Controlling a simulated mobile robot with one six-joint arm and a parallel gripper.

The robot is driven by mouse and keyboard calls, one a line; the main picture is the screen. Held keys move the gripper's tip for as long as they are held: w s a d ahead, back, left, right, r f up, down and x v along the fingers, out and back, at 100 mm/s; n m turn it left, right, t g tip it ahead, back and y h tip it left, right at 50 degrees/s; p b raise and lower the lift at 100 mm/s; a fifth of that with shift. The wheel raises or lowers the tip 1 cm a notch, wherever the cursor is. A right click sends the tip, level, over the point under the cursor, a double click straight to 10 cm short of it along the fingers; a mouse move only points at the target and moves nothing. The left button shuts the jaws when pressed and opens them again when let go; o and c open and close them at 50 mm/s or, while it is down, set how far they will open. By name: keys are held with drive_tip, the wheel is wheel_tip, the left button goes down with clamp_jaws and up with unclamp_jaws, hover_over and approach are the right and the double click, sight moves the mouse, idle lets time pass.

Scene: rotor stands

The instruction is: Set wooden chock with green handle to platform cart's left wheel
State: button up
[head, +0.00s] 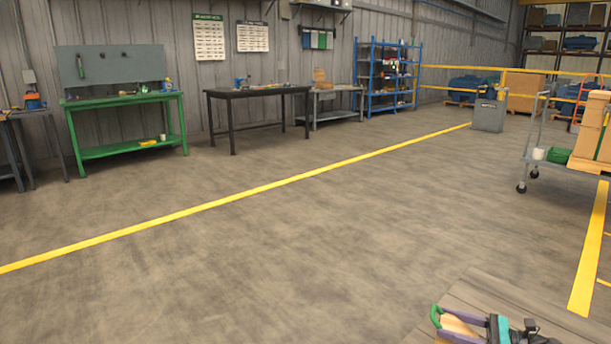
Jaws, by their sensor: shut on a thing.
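My gripper (455,323) is at the bottom right, low in the head view. It is shut on the wooden chock (459,326), a pale wood block with a green handle (435,316) that sticks out to the left. The fingers and the lower picture edge hide part of the chock. A grey cart (536,154) with an upright handle stands at the right edge, well beyond my gripper. Two of its dark wheels (521,188) show on the floor at its left end; its right part is out of view. I cannot tell for sure that it is the platform cart.
The cart bears a green box (558,155) and a wooden crate (593,140). Grey-brown planks (482,292) lie beneath my gripper. A grey bin (488,112) stands behind the cart. Workbenches (130,100) line the back wall. The middle floor is clear, crossed by a yellow line (270,186).

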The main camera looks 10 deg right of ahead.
drive_tip(key=w+a+r+n+g+y, duration=0.1)
drive_tip(key=w+a+r, duration=0.2)
drive_tip(key=a, duration=0.9)
drive_tip(key=w+a+r+n+g, duration=0.1)
drive_tip(key=w+a+r, duration=0.3)
drive_tip(key=a, duration=0.7)
drive_tip(key=w+a+r+g+y, duration=0.1)
drive_tip(key=w+a+r, duration=0.2)
drive_tip(key=a, duration=0.9)
wheel_tip(320, 180, up, 20)
drive_tip(key=w+d+m+t+h+p, duration=0.1)
drive_tip(key=w+t+p, duration=0.1)
drive_tip(key=p, duration=2.5)
drive_tip(key=shift+w+d+r+m+t+h, duration=0.2)
drive_tip(key=shift+m+t+h, duration=0.1)
drive_tip(key=shift+m, duration=0.1)
